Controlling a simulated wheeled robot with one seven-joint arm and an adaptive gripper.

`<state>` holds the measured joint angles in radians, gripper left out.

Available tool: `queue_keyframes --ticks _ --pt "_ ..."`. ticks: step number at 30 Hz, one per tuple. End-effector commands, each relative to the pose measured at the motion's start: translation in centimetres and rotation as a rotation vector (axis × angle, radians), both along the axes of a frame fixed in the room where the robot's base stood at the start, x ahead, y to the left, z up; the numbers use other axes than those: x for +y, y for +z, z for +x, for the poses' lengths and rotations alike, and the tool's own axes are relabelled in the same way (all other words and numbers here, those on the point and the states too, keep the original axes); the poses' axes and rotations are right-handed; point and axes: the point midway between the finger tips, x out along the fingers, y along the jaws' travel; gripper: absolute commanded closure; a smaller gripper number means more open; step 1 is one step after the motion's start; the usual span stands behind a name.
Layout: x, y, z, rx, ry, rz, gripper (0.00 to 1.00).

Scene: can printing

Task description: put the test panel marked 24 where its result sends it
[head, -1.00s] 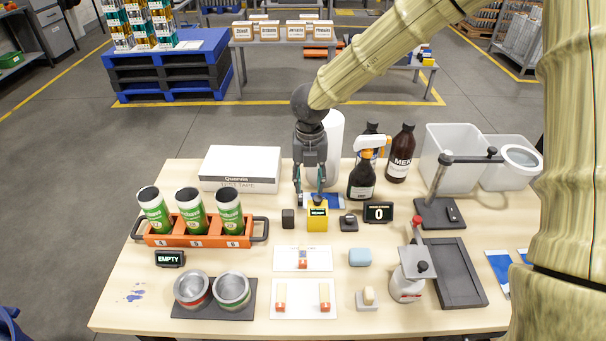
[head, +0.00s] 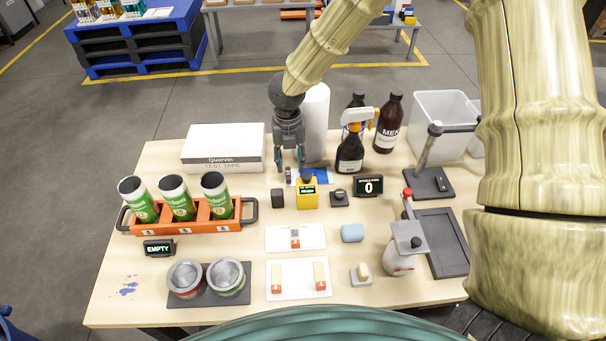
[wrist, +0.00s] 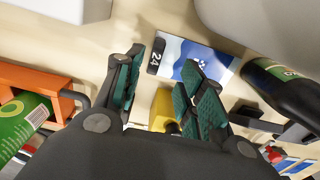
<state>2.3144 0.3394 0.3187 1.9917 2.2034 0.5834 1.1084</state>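The test panel marked 24 (wrist: 198,60) is a flat blue and white card with a dark end bearing the number. In the head view the panel (head: 322,176) lies on the table behind a yellow meter (head: 307,195) with a small lit screen, too small to read. My gripper (head: 290,167) points down over the panel's left end. In the wrist view its green-padded fingers (wrist: 163,68) are spread with nothing between them, near the 24 end. Whether they touch the panel is unclear. A black display (head: 368,185) reads 0; another display (head: 159,247) reads EMPTY.
A white tape box (head: 223,160) and white roll (head: 316,115) stand behind, with dark bottles (head: 389,125) right. An orange rack (head: 187,225) holds three green cans at left. White cards (head: 295,245), a blue block (head: 352,233) and a grey tray (head: 440,240) lie in front.

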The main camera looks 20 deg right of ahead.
Motion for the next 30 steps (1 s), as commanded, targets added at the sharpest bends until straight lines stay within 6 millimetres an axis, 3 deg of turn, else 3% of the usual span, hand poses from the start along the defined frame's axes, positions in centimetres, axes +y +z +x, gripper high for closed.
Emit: queue_keyframes --ticks 12,23,30 --pt "0.4 -3.9 0.4 0.002 0.001 -0.002 0.61" --pt "0.4 -4.5 0.4 0.0 0.001 -0.001 0.61" --pt "0.4 -4.5 0.4 0.0 0.001 0.0 1.0"
